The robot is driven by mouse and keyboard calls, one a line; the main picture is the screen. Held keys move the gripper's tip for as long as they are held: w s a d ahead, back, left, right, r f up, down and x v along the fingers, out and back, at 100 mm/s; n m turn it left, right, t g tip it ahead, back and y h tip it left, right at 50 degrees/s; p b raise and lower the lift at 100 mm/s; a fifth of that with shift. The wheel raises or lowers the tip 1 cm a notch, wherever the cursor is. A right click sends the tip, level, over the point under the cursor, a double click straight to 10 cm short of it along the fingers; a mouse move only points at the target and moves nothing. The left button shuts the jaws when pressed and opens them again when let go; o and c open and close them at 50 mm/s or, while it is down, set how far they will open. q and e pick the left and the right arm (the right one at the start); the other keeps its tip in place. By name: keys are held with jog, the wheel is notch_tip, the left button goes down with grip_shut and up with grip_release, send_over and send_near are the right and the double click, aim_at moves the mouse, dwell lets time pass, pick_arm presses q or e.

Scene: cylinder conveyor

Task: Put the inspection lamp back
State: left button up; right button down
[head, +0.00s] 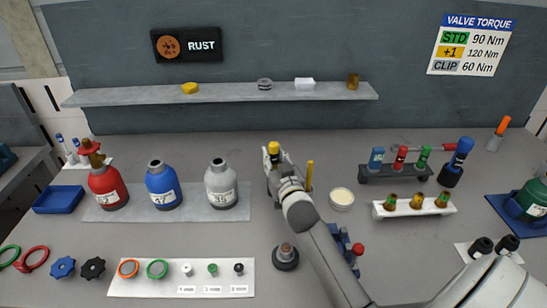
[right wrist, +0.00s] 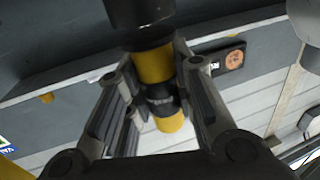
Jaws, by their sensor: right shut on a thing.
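The inspection lamp appears to be the yellow and black cylinder (right wrist: 157,70) in the right wrist view. It stands between the two fingers of my right gripper (right wrist: 155,95), which is shut on it. In the head view only the lamp's yellow top (head: 273,148) shows clearly; my right gripper (head: 275,165) hides much of the rest. The gripper is over the middle of the table, right of the grey bottle (head: 221,184). My left gripper is not in view.
A thin yellow upright stick (head: 310,176) is close right of the gripper, beside a round cream dish (head: 341,197). A dark round base (head: 285,258) is in front. Racks (head: 395,174) stand to the right. A shelf (head: 225,95) spans the back wall. The table behind the bottles is clear.

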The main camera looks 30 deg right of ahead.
aim_at(273, 143)
jog(key=shift+f, duration=0.4)
jog(key=c, duration=1.1)
grip_release()
jog(key=shift+c, duration=0.2)
jog(key=shift+r+p, duration=2.75)
jog(key=shift+r, duration=0.25)
